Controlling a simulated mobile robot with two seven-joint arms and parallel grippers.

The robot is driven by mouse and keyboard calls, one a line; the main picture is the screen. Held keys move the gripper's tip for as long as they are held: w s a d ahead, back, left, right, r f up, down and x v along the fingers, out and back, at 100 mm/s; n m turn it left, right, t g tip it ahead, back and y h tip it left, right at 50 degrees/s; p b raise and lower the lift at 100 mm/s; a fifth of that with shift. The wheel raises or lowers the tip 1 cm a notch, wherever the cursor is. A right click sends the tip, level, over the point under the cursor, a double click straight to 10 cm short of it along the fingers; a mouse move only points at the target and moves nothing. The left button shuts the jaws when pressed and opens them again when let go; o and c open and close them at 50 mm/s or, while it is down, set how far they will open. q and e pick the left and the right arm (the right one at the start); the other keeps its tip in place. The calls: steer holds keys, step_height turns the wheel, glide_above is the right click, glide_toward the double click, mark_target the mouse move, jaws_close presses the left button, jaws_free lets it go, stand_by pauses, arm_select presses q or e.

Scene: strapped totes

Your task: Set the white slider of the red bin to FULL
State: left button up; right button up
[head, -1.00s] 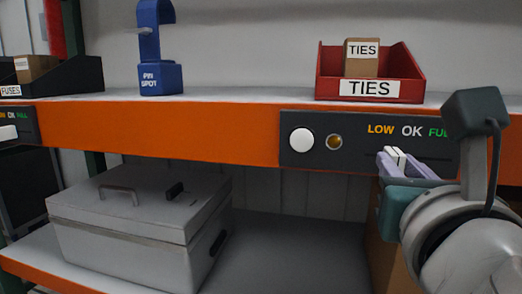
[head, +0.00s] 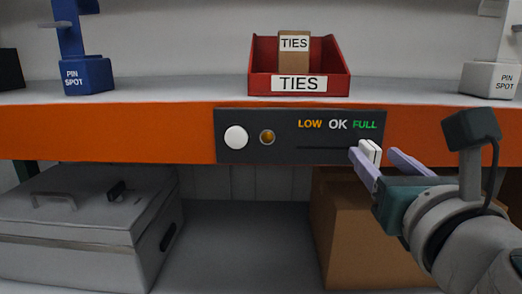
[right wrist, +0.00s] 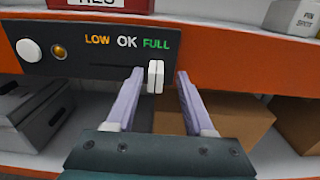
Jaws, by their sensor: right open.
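The red bin (head: 299,87), labelled TIES, stands on the shelf above a dark slider panel (head: 250,149) marked LOW, OK and FULL. The panel's white slider (head: 370,151) is at the right end of its slot, below the FULL label. My right gripper (head: 381,155) is open, with its lilac fingers on either side of the slider. In the right wrist view the slider (right wrist: 155,76) stands between the fingers, close to the left finger and apart from the right one. Whether the left finger touches it I cannot tell. My left gripper is not in view.
A white button (head: 236,137) and an amber lamp (head: 267,137) are at the panel's left. A cardboard box (head: 350,235) and a grey lidded case (head: 80,220) stand on the lower shelf. A blue PIN SPOT stand (head: 88,76) is on the upper shelf.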

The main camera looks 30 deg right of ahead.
steer(key=v, duration=1)
steer(key=shift+r, duration=0.1)
stand_by(0.3)
